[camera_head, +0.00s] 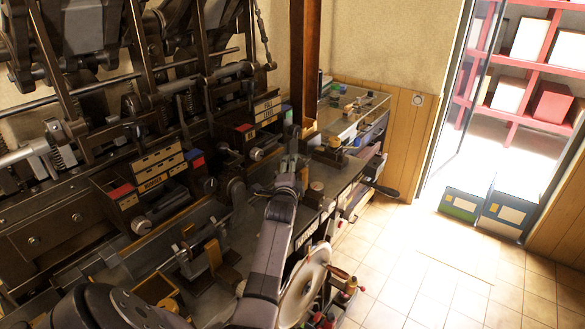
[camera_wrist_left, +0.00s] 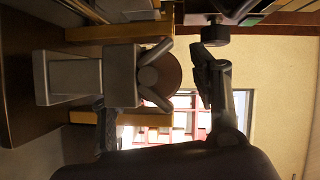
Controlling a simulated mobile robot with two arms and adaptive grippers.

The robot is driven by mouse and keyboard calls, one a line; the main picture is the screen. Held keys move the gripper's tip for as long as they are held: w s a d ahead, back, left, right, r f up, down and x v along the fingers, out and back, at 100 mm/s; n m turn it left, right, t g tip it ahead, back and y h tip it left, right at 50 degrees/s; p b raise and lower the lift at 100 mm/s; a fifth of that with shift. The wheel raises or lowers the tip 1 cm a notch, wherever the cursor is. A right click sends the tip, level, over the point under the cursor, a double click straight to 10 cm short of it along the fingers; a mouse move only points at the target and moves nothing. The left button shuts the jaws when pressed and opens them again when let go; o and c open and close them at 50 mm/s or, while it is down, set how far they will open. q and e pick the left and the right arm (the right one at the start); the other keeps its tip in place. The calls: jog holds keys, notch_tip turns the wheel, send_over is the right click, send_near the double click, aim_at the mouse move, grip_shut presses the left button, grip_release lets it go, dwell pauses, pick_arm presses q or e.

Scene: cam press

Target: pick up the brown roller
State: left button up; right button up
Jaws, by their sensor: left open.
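A brown rounded piece (camera_wrist_left: 172,72), which looks like the roller, shows in the left wrist view partly behind a grey forked bracket (camera_wrist_left: 120,75). In the head view a small brown cylinder (camera_head: 316,189) stands on the bench just right of my left gripper (camera_head: 291,172); I cannot tell for sure that it is the same piece. In the left wrist view my left gripper (camera_wrist_left: 155,92) has its dark fingers apart, with the bracket and brown piece in the view between them. Nothing is seen held. My right gripper is not in view.
A dark machine (camera_head: 150,110) with shafts and springs fills the left and back. A brown post (camera_head: 306,70) rises behind my left gripper. A pale wheel (camera_head: 305,287) is at the bench front. Boxes (camera_head: 502,207) stand by the doorway. The tiled floor (camera_head: 450,270) is mostly clear.

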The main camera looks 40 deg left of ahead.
pick_arm(q)
jog(key=shift+w+a, duration=0.15)
jog(key=shift+w, duration=0.05)
jog(key=shift+c, duration=0.2)
grip_shut()
dwell(0.4)
